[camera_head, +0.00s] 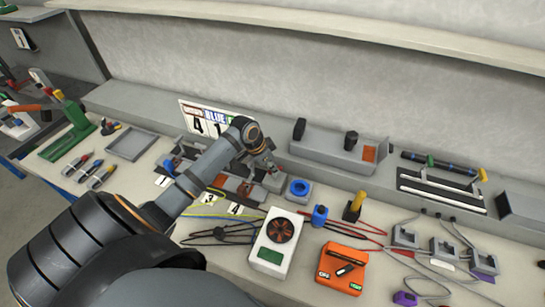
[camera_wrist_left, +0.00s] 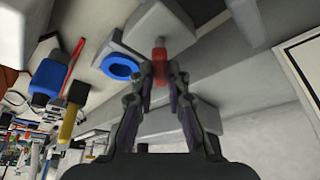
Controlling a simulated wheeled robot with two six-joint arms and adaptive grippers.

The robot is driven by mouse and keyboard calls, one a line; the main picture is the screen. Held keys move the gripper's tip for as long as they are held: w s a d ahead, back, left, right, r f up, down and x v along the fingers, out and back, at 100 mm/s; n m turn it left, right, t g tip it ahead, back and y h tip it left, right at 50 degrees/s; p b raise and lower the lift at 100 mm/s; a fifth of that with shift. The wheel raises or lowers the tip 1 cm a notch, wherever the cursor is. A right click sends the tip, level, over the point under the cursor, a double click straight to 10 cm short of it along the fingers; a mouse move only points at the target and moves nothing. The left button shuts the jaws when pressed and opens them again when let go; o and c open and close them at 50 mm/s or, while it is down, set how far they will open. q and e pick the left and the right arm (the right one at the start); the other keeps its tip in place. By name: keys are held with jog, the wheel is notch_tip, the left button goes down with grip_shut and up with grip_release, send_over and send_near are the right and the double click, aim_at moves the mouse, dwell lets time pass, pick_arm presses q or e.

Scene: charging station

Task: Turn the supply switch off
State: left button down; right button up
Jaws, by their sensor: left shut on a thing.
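My left gripper (camera_head: 266,166) reaches over the bench to a small grey block (camera_head: 273,183). In the left wrist view the gripper (camera_wrist_left: 160,72) is shut on a small red handle (camera_wrist_left: 159,54). The handle stands out from a pale grey block (camera_wrist_left: 150,28), which looks like the supply switch. The fingers hide part of the handle, and I cannot tell its exact angle. In the head view my arm and gripper cover most of the handle. My right gripper is in neither view.
A blue ring on a grey block (camera_head: 299,188) is close beside the gripper. A white unit with a fan (camera_head: 265,255), an orange box (camera_head: 338,280) and cables are nearer. A grey ledge (camera_head: 330,158) and a number board (camera_head: 190,107) stand behind.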

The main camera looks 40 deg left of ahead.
pick_arm(q)
jog(key=n+p, duration=0.2)
jog(key=n+y+p, duration=0.1)
jog(key=n+p, duration=0.1)
jog(key=p, duration=0.1)
jog(key=n+y+p, duration=0.1)
jog(key=n+p, duration=0.1)
jog(key=p, duration=0.1)
jog(key=shift+s+d+r+t, duration=0.1)
jog(key=shift+d+r+t, duration=0.2)
jog(key=shift+f+n+y+p, duration=0.2)
jog(key=shift+n+y+p, duration=0.4)
jog(key=shift+n+p, duration=0.65)
jog(key=shift+n, duration=0.25)
jog(key=shift+f, duration=0.1)
jog(key=c, duration=1.3)
grip_release()
